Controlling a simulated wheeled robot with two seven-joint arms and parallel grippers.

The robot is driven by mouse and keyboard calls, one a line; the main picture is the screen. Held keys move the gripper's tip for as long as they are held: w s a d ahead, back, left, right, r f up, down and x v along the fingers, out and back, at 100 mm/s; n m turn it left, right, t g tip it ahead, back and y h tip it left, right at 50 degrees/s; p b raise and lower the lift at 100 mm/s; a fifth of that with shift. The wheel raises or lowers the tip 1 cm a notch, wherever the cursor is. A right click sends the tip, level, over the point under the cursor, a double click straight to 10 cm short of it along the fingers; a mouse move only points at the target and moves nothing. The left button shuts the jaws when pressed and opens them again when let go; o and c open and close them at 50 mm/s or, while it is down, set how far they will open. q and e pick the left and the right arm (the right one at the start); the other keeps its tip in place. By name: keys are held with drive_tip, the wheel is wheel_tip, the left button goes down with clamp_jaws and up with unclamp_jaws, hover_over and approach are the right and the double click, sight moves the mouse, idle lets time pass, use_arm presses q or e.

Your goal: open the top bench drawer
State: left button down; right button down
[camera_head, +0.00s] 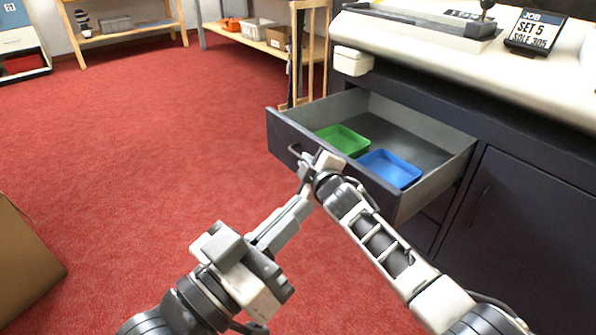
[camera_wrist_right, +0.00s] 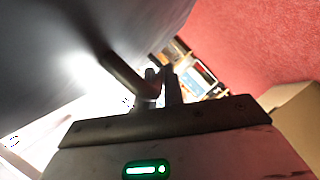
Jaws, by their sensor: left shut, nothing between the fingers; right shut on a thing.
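The top bench drawer (camera_head: 440,137) is pulled well out from the dark bench in the head view. A green tray (camera_head: 342,139) and a blue tray (camera_head: 390,168) lie inside it. My right gripper (camera_head: 306,176) is at the drawer's front and shut on the drawer handle (camera_head: 293,150). In the right wrist view the handle (camera_wrist_right: 128,74) runs into the fingers of my right gripper (camera_wrist_right: 165,85). My left gripper (camera_head: 300,205) is shut and empty, low in front of the drawer, close below my right gripper in the picture.
A cupboard door (camera_head: 520,215) is closed to the right of the drawer. The worktop (camera_head: 450,65) above carries a machine and a job sign (camera_head: 535,32). A brown box (camera_head: 22,255) stands at the left edge. Red carpet in front of the drawer is clear.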

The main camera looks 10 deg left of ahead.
use_arm(q)
drive_tip(key=shift+s+a+r, duration=0.1)
drive_tip(key=shift+s+a, duration=0.15)
use_arm(e)
drive_tip(key=shift+s, duration=0.15)
drive_tip(key=shift+f, duration=0.1)
drive_tip(key=c, duration=1.5)
unclamp_jaws()
use_arm(q)
drive_tip(key=shift+r, duration=0.1)
